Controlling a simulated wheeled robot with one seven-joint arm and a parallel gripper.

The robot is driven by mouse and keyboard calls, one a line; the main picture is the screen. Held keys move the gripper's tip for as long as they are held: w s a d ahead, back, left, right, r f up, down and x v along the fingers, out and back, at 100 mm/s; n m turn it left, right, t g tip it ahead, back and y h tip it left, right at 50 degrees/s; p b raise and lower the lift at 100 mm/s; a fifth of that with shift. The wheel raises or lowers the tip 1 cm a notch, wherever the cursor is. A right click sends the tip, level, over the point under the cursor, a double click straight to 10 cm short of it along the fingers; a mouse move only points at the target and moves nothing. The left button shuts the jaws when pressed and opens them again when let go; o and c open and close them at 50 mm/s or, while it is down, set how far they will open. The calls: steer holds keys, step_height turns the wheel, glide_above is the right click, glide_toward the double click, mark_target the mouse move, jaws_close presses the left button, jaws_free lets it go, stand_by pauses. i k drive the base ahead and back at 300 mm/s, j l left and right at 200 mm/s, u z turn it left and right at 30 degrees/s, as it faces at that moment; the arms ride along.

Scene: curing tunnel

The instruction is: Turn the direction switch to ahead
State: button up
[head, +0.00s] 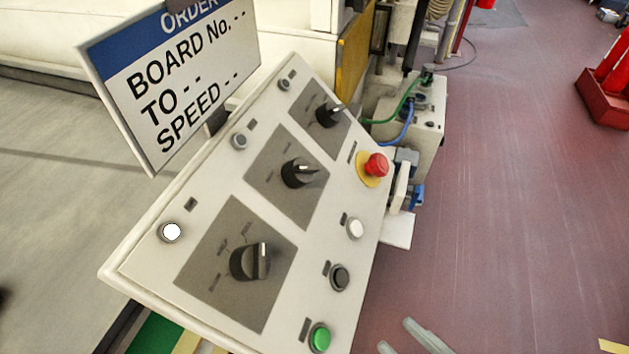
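A tilted white control panel (340,237) carries three black rotary switches on grey plates. The nearest and largest switch (250,262) has its pale pointer mark toward the upper right. The middle switch (298,173) has its mark pointing right. The far switch (329,115) has its mark toward the upper right. The small labels are too blurred to tell which one is the direction switch. My gripper (408,338) shows only as two pale fingertips at the bottom edge, right of the panel. The tips are apart with floor visible between them, touching nothing.
A red emergency button (376,164) on yellow, a white button (354,228), a dark button (340,277) and a green button (319,337) line the panel's right side. A lit white lamp (171,232) is at left. An order sign (172,75) stands behind.

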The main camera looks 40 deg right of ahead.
mark_target(297, 173)
steer(key=k+l+u, duration=0.25)
steer(key=l, duration=0.25)
steer(key=k+l+u, duration=0.25)
steer(key=k+l, duration=0.2)
steer(key=k, duration=0.05)
